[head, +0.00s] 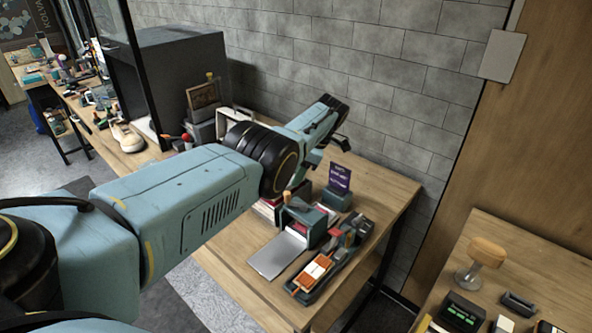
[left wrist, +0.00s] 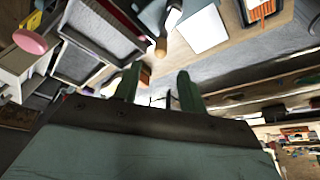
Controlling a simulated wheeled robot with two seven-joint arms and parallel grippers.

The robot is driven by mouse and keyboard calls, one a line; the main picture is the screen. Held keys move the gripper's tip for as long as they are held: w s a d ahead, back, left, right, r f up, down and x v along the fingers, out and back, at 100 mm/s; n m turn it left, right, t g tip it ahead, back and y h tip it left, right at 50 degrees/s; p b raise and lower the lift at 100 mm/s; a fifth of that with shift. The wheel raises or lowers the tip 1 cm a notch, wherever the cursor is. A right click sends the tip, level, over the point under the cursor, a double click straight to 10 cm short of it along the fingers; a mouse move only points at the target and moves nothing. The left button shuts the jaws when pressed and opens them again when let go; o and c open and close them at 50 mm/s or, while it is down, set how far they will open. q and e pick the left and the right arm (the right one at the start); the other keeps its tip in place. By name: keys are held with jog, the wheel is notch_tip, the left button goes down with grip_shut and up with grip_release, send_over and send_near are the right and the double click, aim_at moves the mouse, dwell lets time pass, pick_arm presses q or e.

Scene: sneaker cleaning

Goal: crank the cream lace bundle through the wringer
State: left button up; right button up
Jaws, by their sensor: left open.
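My left arm reaches across the head view, with its gripper (head: 328,122) high over the back of the wooden bench. In the left wrist view the green fingers (left wrist: 158,88) stand apart with nothing between them. A teal machine with a flat grey metal plate (head: 277,255) in front sits on the bench, to the right of and below my arm. It may be the wringer, but I cannot make out rollers or a crank. The plate also shows in the left wrist view (left wrist: 201,30). I cannot pick out the cream lace bundle. My right gripper is not in view.
An orange-topped tray (head: 313,270) lies beside the plate, near the bench's front edge. A purple card (head: 340,178) stands behind. A brick wall (head: 400,70) closes the back. A second table (head: 520,265) with a wooden-knobbed tool (head: 487,252) is at right.

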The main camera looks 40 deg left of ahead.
pick_arm(q)
jog(key=p+v, duration=0.3)
jog(key=v, duration=0.1)
jog(key=shift+d+r+p, duration=0.15)
jog(key=shift+r+p, duration=0.15)
jog(key=shift+r, duration=0.05)
jog(key=shift+f, duration=0.1)
